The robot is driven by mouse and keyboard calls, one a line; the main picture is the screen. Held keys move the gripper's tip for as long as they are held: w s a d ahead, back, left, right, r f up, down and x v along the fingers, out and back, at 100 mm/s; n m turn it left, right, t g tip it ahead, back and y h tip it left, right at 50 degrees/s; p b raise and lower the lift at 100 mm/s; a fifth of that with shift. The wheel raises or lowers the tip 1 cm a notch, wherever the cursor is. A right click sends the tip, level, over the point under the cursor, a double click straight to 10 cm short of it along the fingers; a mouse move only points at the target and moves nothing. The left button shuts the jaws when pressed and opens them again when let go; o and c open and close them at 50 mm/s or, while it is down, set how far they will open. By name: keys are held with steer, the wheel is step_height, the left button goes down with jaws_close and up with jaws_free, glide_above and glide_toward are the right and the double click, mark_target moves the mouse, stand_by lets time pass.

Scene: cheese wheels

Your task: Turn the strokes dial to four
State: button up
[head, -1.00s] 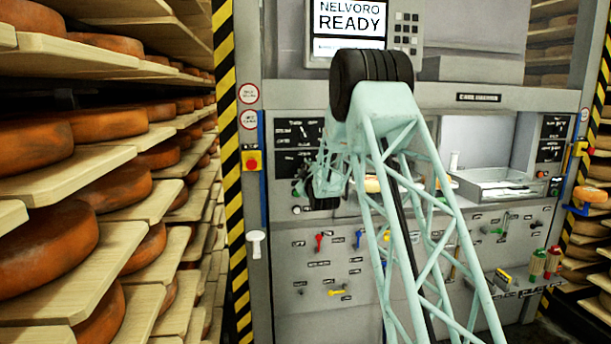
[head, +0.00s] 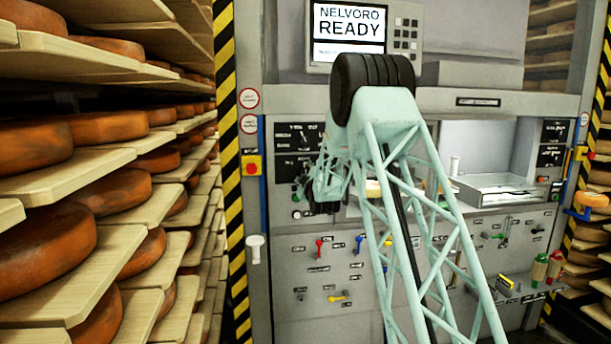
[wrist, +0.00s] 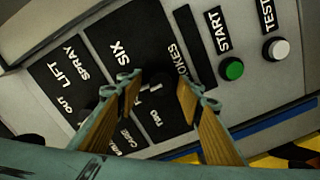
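The strokes dial (wrist: 158,80) is a dark round knob on a black panel in the wrist view. Its label reads "...OKES", the start hidden. The words SIX and TWO show beside it; no FOUR is readable. A small pale mark shows on the knob, but its exact setting is unclear. My gripper (wrist: 160,94) has one wood-padded finger on each side of the dial, with dark gaps showing between pads and knob. I cannot tell whether the fingers touch it. In the head view my gripper (head: 318,188) is at the left panel, and my arm hides the dial.
A green START button (wrist: 232,69) and a white TEST button (wrist: 278,49) sit right of the dial. Another dial with SPRAY and LIFT labels (wrist: 68,72) lies left, partly behind a finger. A screen (head: 349,27) reads NELVORO READY. Cheese shelves (head: 130,210) stand left.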

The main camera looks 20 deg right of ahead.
steer(key=shift+s, duration=0.15)
steer(key=v, duration=1.1)
steer(key=shift+s, duration=0.35)
steer(key=shift+a, duration=0.25)
stand_by(0.5)
steer(key=s+a+r+m+g+y, duration=0.1)
steer(key=s+a+r+m+g, duration=0.15)
steer(key=s+a, duration=0.85)
steer(key=s+a+r+m+g+y, duration=0.3)
steer(key=s+a, duration=0.4)
steer(key=s, duration=0.8)
steer(key=s+a+f+m+g, duration=0.1)
steer(key=s+a+f+g, duration=0.1)
steer(key=s, duration=1.4)
steer(key=s+a+f+g, duration=0.2)
steer(key=s+a, duration=0.3)
steer(key=s, duration=1)
steer(key=s+a+f+m+g, duration=0.1)
steer(key=s+a+f+g, duration=0.1)
steer(key=s, duration=1.4)
steer(key=shift+s+a+f+m+g+y, duration=0.15)
steer(key=shift+s+a+m+g+y, duration=0.2)
steer(key=shift+a+g, duration=0.6)
